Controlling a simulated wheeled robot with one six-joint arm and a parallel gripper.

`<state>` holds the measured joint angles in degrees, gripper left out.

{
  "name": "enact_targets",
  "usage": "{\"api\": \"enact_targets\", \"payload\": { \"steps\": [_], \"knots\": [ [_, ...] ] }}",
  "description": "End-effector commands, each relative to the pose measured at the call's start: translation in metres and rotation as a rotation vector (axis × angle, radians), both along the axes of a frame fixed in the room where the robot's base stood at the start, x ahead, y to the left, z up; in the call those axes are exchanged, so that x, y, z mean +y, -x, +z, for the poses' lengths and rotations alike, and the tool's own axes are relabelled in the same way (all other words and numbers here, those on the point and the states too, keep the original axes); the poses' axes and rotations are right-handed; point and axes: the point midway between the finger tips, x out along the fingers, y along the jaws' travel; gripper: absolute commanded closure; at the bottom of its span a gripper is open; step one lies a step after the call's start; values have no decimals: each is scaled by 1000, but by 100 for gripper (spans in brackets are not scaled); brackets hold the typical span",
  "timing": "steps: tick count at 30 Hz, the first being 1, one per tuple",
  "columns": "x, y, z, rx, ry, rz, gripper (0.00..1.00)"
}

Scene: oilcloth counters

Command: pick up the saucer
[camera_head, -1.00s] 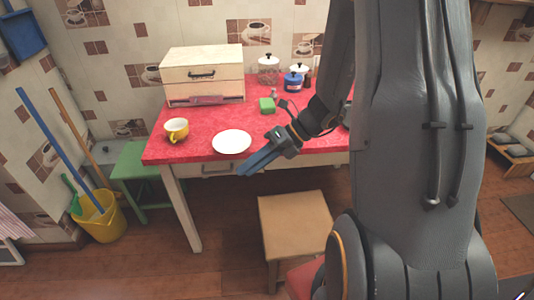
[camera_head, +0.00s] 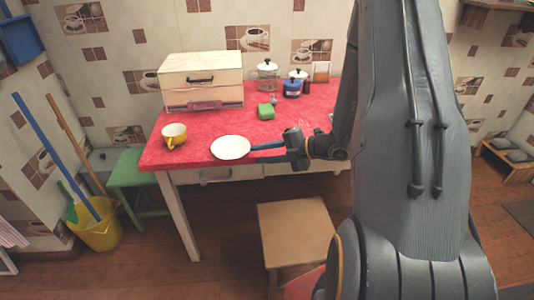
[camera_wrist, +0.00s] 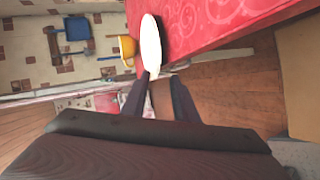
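The white saucer (camera_head: 230,147) lies flat near the front edge of the red counter (camera_head: 190,152). I cannot tell whether either finger touches the rim.
A yellow cup (camera_head: 174,136) stands left of the saucer. A stool (camera_head: 296,232) is below the counter's front.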

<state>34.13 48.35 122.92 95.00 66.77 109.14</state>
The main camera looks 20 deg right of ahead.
Motion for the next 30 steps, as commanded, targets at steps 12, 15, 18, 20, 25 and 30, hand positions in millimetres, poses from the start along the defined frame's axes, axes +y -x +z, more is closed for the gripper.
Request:
{"api": "enact_targets", "payload": {
  "steps": [12,15,18,20,25,30],
  "knots": [
    [37,-33,-20,1,0,3,74],
    [40,-36,-22,1,0,1,74],
    [40,-37,-22,-1,0,1,74],
    [40,-37,-22,-1,0,1,74],
    [40,-37,-22,0,1,1,79],
    [40,-37,-22,-1,0,1,100]
  ]
}}
